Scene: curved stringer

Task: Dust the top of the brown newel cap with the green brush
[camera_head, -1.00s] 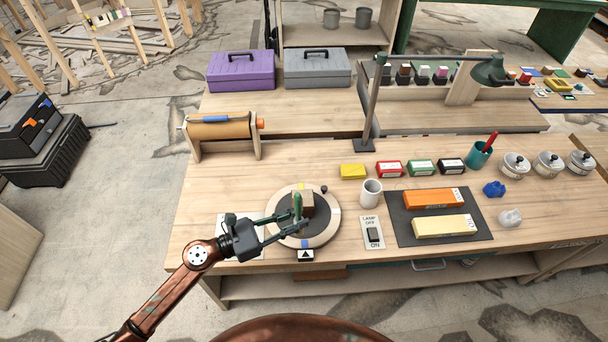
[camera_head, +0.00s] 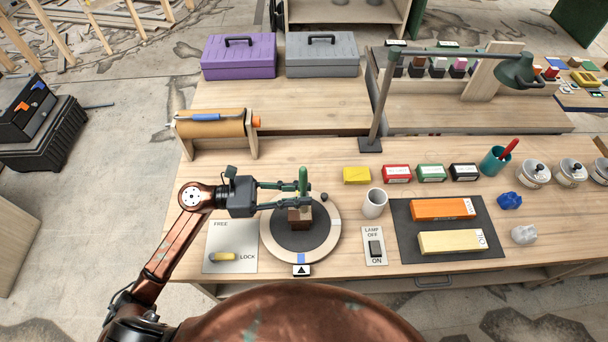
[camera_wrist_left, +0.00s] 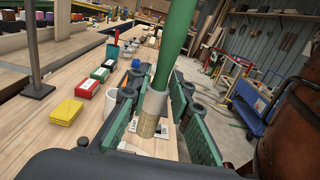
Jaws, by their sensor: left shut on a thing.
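My left gripper (camera_head: 290,194) is shut on the green brush (camera_head: 303,178), which stands upright between the fingers. In the left wrist view the brush's green handle (camera_wrist_left: 180,35) rises between the fingers, with a pale ferrule and tan bristles below. The brown newel cap (camera_head: 300,216) sits on the dark disc of the round turntable (camera_head: 330,238). The brush is over the cap in the head view; whether the bristles touch its top is hidden by the fingers. My right gripper is not in view.
A FREE/LOCK lever plate (camera_head: 220,240) lies left of the turntable. A lamp switch (camera_head: 375,248), a white cup (camera_head: 374,203) and a dark mat (camera_head: 408,245) with orange and yellow blocks are to the right. The lamp post (camera_head: 378,105) stands behind.

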